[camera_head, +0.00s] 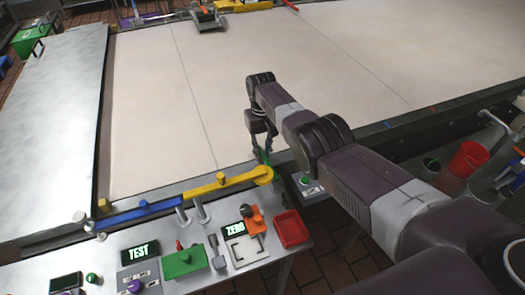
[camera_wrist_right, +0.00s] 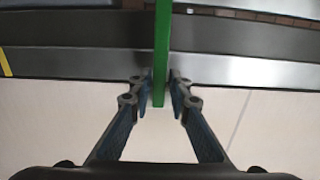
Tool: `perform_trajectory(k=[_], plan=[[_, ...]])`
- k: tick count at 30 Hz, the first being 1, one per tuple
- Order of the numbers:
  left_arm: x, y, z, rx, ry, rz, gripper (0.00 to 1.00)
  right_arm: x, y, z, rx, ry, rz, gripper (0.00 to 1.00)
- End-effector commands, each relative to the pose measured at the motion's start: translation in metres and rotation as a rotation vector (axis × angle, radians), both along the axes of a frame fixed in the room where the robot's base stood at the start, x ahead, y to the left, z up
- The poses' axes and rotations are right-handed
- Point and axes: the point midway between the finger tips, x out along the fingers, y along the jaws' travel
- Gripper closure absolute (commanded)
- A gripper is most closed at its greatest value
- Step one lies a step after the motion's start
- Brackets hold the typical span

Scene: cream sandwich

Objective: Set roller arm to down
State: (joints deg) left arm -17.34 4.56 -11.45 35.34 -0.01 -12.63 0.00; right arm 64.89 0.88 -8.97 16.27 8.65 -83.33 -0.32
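A jointed arm of coloured bars runs along the near edge of the large pale surface: a blue bar (camera_head: 137,212), a yellow bar (camera_head: 215,187) and a green bar (camera_head: 276,185) at its right end. I take this to be the roller arm. My right gripper (camera_head: 262,151) points down at the green bar's upper end. My left gripper is not in view.
The near bench holds a TEST display (camera_head: 139,250), a ZERO display (camera_head: 235,230), a green box (camera_head: 184,262) and a red tray (camera_head: 291,229). A red cup (camera_head: 468,158) stands at the right. The large pale surface (camera_head: 150,120) is mostly clear.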

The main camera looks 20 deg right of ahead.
Motion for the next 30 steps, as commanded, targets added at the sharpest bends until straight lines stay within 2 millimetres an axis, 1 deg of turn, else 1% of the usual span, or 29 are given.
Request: perform_trajectory(k=[1, 2, 3, 11, 17, 22, 24, 27, 30], plan=[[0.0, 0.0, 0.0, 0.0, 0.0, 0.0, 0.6, 0.0, 0.0, 0.0, 0.0, 0.0, 0.0, 0.75], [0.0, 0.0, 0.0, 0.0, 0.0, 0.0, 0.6, 0.0, 0.0, 0.0, 0.0, 0.0, 0.0, 0.71], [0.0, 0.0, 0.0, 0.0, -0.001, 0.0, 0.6, 0.0, 0.0, 0.001, 0.0, 0.0, 0.0, 0.71], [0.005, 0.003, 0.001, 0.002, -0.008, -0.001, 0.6, 0.001, 0.0, 0.002, -0.001, -0.001, 0.0, 0.71], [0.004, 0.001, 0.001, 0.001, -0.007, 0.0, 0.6, 0.002, 0.0, 0.013, 0.0, -0.004, -0.001, 0.71], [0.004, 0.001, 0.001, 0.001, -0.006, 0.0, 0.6, 0.003, -0.001, 0.034, -0.001, -0.005, -0.001, 0.71], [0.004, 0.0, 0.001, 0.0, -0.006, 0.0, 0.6, 0.004, -0.001, 0.054, -0.001, -0.007, 0.0, 0.71], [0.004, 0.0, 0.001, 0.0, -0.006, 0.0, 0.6, 0.005, 0.0, 0.077, -0.001, -0.006, 0.0, 0.71], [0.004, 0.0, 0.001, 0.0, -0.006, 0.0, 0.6, 0.005, 0.0, 0.095, -0.001, -0.003, 0.0, 0.71]])
